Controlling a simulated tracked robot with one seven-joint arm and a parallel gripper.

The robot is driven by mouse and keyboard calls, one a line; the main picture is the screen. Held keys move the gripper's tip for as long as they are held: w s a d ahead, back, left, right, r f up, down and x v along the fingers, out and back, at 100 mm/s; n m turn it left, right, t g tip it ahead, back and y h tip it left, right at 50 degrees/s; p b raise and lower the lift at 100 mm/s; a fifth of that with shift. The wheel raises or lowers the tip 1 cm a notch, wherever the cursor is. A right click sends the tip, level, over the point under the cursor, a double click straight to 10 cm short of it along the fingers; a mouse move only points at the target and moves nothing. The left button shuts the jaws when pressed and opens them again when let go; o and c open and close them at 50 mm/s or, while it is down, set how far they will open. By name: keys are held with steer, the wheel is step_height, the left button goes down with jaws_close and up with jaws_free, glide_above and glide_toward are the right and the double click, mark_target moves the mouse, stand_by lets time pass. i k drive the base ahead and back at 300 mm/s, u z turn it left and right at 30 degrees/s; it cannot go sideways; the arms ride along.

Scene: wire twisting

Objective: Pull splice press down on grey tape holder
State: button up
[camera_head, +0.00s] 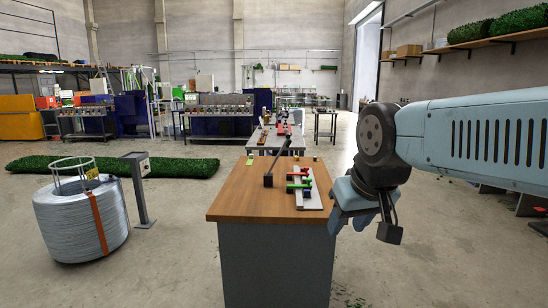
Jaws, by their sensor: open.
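A small fixture with red and green parts sits on a grey-white plate (313,200) near the right edge of the wooden workbench (240,203); it appears to be the grey tape holder. I cannot tell for sure whether this lever is the splice press. My gripper (350,218) hangs just right of the bench edge, apart from the fixture. It points down, is open and has nothing visible between its fingers.
A coil of grey wire (80,228) and a grey post (140,190) stand on the floor to the left. Another table (262,138) with tools stands behind the bench. The left part of the bench top is clear.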

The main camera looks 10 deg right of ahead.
mark_target(289, 142)
steer(key=z, duration=0.3)
steer(key=i, duration=1.5)
steer(key=z, duration=0.1)
steer(key=k, duration=0.7)
steer(key=u, duration=0.3)
